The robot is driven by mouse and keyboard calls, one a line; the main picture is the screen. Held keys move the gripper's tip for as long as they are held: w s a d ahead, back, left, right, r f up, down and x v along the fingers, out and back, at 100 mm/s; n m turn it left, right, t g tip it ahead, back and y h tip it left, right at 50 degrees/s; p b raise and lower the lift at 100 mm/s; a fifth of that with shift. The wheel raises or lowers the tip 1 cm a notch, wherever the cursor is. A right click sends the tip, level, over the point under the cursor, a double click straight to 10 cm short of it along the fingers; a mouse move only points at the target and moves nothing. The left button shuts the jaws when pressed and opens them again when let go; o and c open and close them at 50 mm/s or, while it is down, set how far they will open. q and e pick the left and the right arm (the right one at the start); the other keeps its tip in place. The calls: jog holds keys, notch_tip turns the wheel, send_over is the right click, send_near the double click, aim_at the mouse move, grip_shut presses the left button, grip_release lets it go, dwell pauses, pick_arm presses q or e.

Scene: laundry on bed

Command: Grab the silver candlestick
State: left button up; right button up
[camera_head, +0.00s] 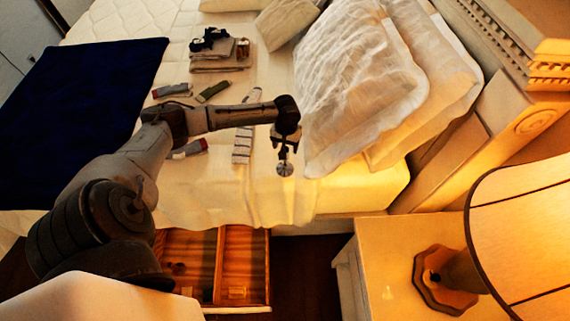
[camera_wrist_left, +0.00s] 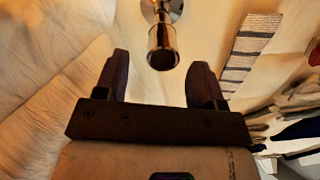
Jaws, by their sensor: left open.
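The silver candlestick (camera_wrist_left: 163,45) stands out in the left wrist view, just beyond and between my left gripper's two fingers (camera_wrist_left: 162,85). Its round end is nearest the camera, and its wider base is cut off by the top edge. In the head view a round silver part of the candlestick (camera_head: 285,169) shows on the bed near its front edge, just below my left gripper (camera_head: 286,150). The left gripper is open, and no contact with the candlestick shows. My right gripper is in neither view.
White pillows (camera_head: 360,85) lie right of the gripper. A striped cloth (camera_head: 243,146) and small folded items lie to its left. A dark blue blanket (camera_head: 80,110) covers the bed's left side. An open wooden drawer (camera_head: 238,260) and a nightstand (camera_head: 400,235) with a lamp (camera_head: 525,235) are in front.

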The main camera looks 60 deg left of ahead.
pick_arm(q)
jog(key=f, duration=0.5)
jog(key=shift+s+b, duration=0.25)
jog(key=shift+b, duration=0.1)
grip_shut()
